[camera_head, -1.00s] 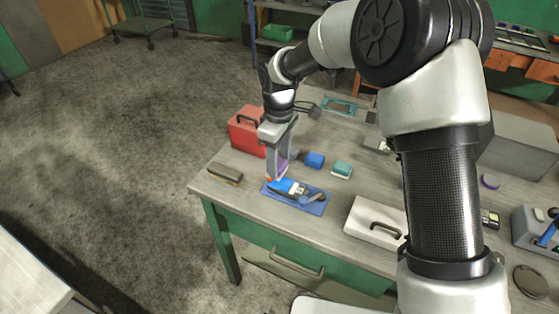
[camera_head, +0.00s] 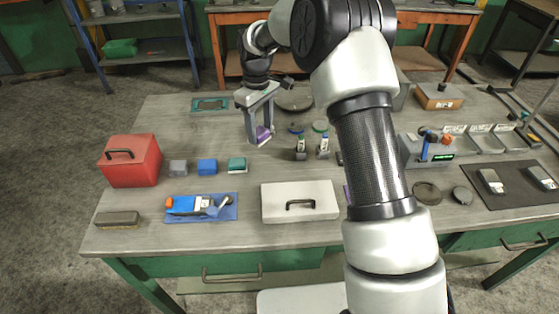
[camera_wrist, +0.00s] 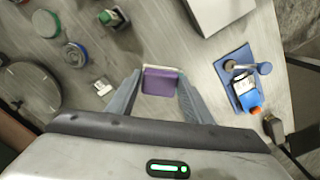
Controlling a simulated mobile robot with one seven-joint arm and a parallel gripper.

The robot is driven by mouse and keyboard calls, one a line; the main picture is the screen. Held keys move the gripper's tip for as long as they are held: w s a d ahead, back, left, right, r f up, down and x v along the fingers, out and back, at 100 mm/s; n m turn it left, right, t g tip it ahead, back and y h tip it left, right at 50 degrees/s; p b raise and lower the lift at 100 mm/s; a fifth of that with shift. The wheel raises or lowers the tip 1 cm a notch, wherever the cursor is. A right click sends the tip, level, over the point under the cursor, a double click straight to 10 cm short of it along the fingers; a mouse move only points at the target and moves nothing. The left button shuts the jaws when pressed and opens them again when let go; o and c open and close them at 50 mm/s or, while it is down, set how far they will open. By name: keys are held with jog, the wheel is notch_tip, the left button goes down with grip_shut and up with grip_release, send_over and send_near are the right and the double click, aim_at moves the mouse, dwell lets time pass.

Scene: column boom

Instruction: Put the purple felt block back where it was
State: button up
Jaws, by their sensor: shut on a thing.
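The purple felt block (camera_head: 263,135) is held between the fingers of my gripper (camera_head: 259,134), above the table behind the white case. In the wrist view the purple block (camera_wrist: 160,82) shows between the two grey fingertips of my gripper (camera_wrist: 158,88), with a pale layer along its far edge. The grey block (camera_head: 178,167), blue block (camera_head: 207,167) and teal block (camera_head: 237,165) stand in a row on the table, left of and nearer than the gripper. A purple thing at the arm's left edge is mostly hidden.
A red toolbox (camera_head: 131,160) stands left of the row. A blue tray (camera_head: 230,207) with a tool and a white case (camera_head: 299,202) lie in front. Two round-topped items (camera_head: 301,147) stand right of the gripper. The table between the row and the teal frame (camera_head: 209,104) is clear.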

jog(key=shift+w+d+f+m, duration=0.15)
jog(key=shift+w+d+f, duration=0.05)
jog(key=shift+d, duration=0.3)
jog(key=shift+w+d+f+m, duration=0.15)
jog(key=shift+d+f, duration=0.05)
jog(key=shift+d, duration=0.3)
notch_tip(320, 180, down, 5)
jog(key=shift+f, duration=2.2)
jog(key=o, duration=1)
jog(key=shift+r, duration=0.1)
